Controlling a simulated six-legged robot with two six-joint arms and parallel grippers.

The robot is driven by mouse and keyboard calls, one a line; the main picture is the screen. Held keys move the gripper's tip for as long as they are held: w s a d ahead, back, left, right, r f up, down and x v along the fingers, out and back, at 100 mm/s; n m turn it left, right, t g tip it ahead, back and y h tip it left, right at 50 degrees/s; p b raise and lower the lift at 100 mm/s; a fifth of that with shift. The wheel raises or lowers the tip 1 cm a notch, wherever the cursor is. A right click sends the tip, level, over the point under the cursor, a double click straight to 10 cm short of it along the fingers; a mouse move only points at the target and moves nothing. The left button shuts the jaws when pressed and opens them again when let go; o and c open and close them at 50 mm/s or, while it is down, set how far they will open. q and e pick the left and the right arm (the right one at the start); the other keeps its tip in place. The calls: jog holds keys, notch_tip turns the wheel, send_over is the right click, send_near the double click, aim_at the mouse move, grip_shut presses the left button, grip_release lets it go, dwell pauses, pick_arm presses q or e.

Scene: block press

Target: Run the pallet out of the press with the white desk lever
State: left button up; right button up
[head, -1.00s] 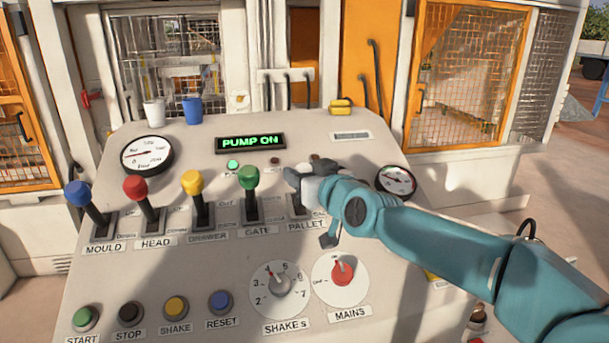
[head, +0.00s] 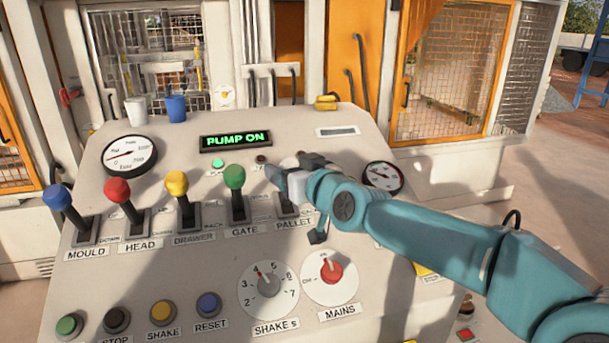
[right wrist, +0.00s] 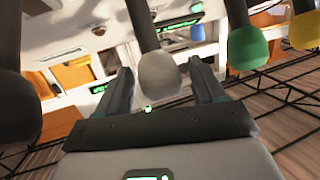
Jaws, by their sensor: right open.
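The white lever's knob (right wrist: 158,72) shows in the right wrist view on a dark stem, between the two spread fingers of my right gripper. I cannot tell whether either finger touches it. In the head view my right gripper (head: 291,167) is over the PALLET slot (head: 287,207) and hides the knob. The PALLET label (head: 294,222) is just below. The press (head: 150,60) stands behind the desk, behind a mesh guard. I cannot make out the pallet. My left gripper is not in view.
The green GATE lever (head: 235,178) stands close left of my right gripper, with the yellow DRAWER lever (head: 177,185) beyond. A gauge (head: 383,177) is to the right. The lit sign (head: 236,141) reads PUMP ON. The red MAINS knob (head: 331,271) is below my wrist.

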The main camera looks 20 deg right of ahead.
jog(key=v, duration=1.6)
jog(key=shift+r, duration=0.1)
jog(key=shift+s, duration=0.15)
